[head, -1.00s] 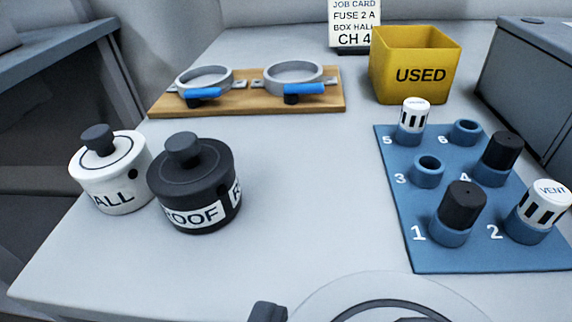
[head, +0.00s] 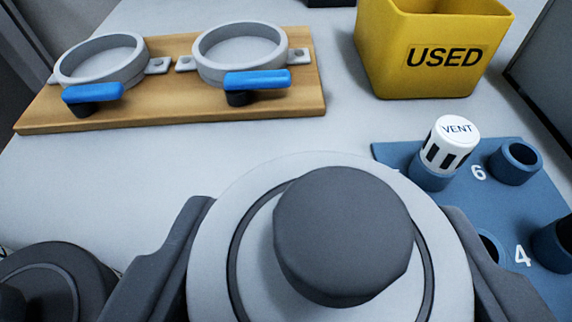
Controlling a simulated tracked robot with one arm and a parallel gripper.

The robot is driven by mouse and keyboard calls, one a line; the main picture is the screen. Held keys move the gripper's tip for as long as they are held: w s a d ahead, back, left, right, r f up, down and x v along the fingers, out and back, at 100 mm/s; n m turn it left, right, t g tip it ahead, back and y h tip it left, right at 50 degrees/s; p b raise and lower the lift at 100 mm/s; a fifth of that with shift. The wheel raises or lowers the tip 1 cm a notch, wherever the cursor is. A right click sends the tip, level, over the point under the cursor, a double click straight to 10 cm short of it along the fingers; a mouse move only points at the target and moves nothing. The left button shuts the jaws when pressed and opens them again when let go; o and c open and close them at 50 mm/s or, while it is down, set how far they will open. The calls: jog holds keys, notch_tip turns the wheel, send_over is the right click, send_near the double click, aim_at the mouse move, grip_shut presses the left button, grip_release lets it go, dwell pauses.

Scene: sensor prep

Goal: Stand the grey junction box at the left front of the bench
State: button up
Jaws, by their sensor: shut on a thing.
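The grey junction box (head: 215,260) fills the bottom middle of the view, seen from above. It is round and light grey, with a dark ring on its lid and a large dark knob (head: 345,235). My gripper (head: 325,225) is shut on it, one dark finger at each side. The box's underside and label are hidden, so I cannot tell whether it touches the bench (head: 140,175). A black box (head: 50,285) stands on the bench at the lower left, partly cut off.
A wooden board (head: 160,118) with two grey ring clamps (head: 240,55) with blue levers lies at the back left. A yellow USED bin (head: 430,50) stands back right. A blue numbered rack (head: 400,153) with a white VENT sensor (head: 450,145) is at right. Bare bench lies left of centre.

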jog(key=shift+w+a, duration=0.1)
jog(key=shift+w, duration=0.6)
jog(key=shift+f+b, duration=0.8)
jog(key=shift+f, duration=1.05)
jog(key=shift+r, duration=0.1)
jog(key=o, duration=1)
